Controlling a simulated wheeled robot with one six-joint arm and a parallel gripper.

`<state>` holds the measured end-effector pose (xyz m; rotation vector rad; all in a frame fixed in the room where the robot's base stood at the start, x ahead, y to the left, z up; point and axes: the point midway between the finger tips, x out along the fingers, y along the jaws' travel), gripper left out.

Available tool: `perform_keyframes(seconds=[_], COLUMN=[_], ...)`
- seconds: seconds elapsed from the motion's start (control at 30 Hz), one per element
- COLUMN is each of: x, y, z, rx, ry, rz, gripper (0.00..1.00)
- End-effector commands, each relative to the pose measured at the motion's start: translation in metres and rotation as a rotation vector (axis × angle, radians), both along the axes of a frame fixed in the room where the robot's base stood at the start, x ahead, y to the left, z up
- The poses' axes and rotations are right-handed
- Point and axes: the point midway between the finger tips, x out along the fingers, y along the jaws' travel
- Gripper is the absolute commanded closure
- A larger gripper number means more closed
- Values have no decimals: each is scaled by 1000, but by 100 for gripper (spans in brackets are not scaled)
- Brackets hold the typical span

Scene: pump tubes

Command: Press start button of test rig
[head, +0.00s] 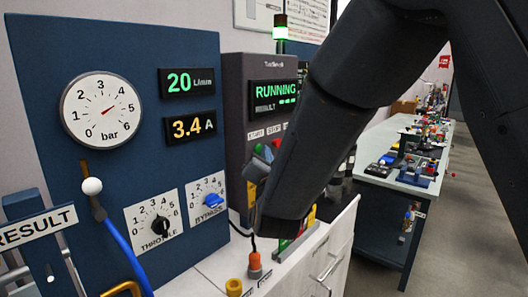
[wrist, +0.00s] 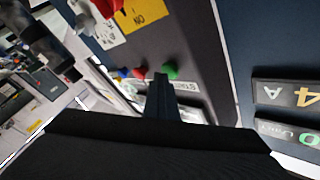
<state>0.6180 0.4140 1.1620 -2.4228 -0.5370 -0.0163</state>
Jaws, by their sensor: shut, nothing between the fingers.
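The test rig (head: 236,75) is a dark grey upright panel behind my arm in the head view. Its display (head: 275,98) reads RUNNING in green, with a RESULT line showing dashes. The green start button (head: 259,148) is under the START label, with the red button (head: 277,143) and a blue button beside it. In the wrist view, which is turned over, my gripper (wrist: 160,80) is shut and empty, its tips close to the green button (wrist: 170,70). I cannot tell whether they touch. My arm hides part of the rig in the head view.
A blue panel (head: 120,130) with a bar gauge, 20 L/min and 3.4 A displays and two knobs stands at left. A cluttered table (head: 390,179) stands right.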

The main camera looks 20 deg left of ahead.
Motion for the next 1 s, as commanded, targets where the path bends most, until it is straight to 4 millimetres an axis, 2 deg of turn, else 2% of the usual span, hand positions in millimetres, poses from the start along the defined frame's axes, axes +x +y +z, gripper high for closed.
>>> perform_keyframes(seconds=[0.03, 0.27, 0.7, 1.0], x=[-2, -2, -14, -22], y=[6, 3, -41, -56], z=[3, 3, 1, 1], rx=[1, 1, -1, 0], ry=[-6, -6, -3, -2], rz=[13, 13, -2, -1], gripper=[100, 100, 100, 100])
